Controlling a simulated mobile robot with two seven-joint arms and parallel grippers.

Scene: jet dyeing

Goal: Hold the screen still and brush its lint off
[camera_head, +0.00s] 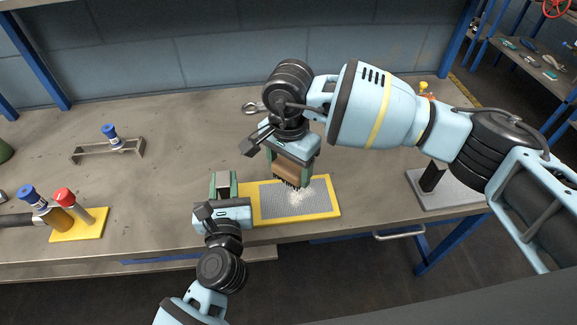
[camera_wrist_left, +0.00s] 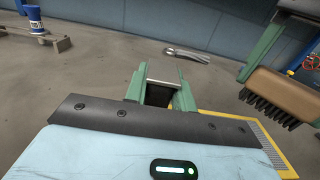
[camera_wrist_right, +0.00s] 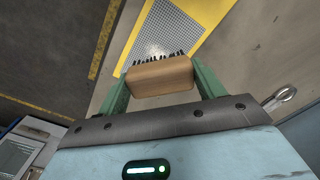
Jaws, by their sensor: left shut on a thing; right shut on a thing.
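The screen (camera_head: 333,207) is a grey mesh in a yellow frame, lying flat near the front edge of the bench. White lint (camera_head: 300,196) lies on its mesh, near the middle and upper right. My left gripper (camera_head: 223,184) is shut on a dark, grey-topped block (camera_wrist_left: 158,92) at the screen's left end. My right gripper (camera_head: 292,160) is shut on the brush (camera_wrist_right: 160,77), which has a brown wooden body and black bristles. The brush is over the mesh with its bristles pointing down at the lint; I cannot tell whether they touch.
A wrench (camera_head: 253,107) lies behind the screen. A metal rack (camera_head: 108,150) with a blue-capped bottle stands at back left. A grey plate with a black post (camera_head: 432,178) stands at right. The bench between is clear.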

